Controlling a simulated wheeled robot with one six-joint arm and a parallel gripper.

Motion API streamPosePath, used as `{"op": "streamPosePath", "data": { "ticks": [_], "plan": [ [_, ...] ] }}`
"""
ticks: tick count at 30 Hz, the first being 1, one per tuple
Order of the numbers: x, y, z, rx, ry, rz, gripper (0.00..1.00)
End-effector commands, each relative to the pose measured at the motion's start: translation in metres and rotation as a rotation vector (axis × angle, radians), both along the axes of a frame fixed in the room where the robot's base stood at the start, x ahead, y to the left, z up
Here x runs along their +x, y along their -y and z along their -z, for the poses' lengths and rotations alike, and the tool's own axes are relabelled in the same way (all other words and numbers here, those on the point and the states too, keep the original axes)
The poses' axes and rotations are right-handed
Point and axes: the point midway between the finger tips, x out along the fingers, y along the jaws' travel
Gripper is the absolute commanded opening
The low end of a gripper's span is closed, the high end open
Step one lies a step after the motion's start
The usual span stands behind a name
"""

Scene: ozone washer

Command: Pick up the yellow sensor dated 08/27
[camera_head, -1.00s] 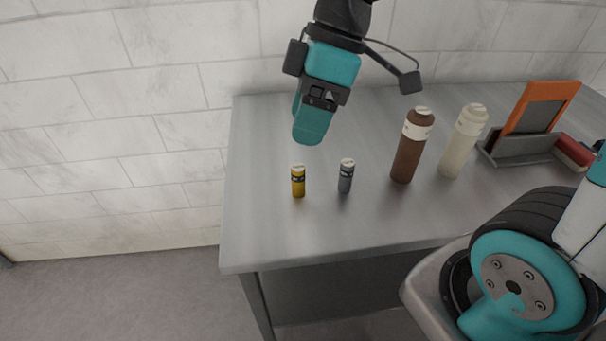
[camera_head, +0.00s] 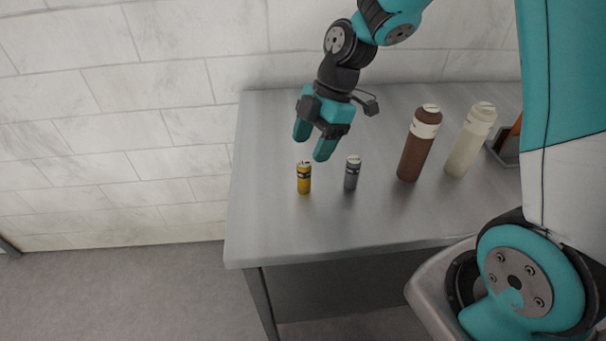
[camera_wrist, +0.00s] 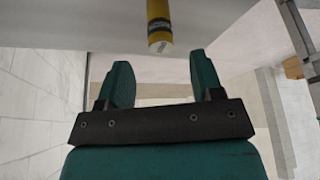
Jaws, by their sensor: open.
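The yellow sensor (camera_head: 304,179) stands upright on the grey table, with a white top and a dark band. Its date is too small to read.
A grey sensor (camera_head: 352,173) stands just right of the yellow one. A brown bottle (camera_head: 415,152) and a cream bottle (camera_head: 467,147) stand farther right. The grey table (camera_head: 268,225) is clear left and in front of the sensors. A tiled wall (camera_head: 170,60) stands behind.

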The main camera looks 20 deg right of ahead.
Motion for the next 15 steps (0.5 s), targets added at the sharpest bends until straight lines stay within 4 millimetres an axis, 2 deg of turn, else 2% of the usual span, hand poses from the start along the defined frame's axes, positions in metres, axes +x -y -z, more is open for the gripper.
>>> {"op": "streamPosePath", "data": {
  "ticks": [5, 15],
  "plan": [
    [-0.001, -0.004, 0.011, -0.001, -0.001, 0.000, 0.60],
    [-0.004, -0.017, 0.054, -0.001, -0.002, -0.001, 0.60]
  ]
}}
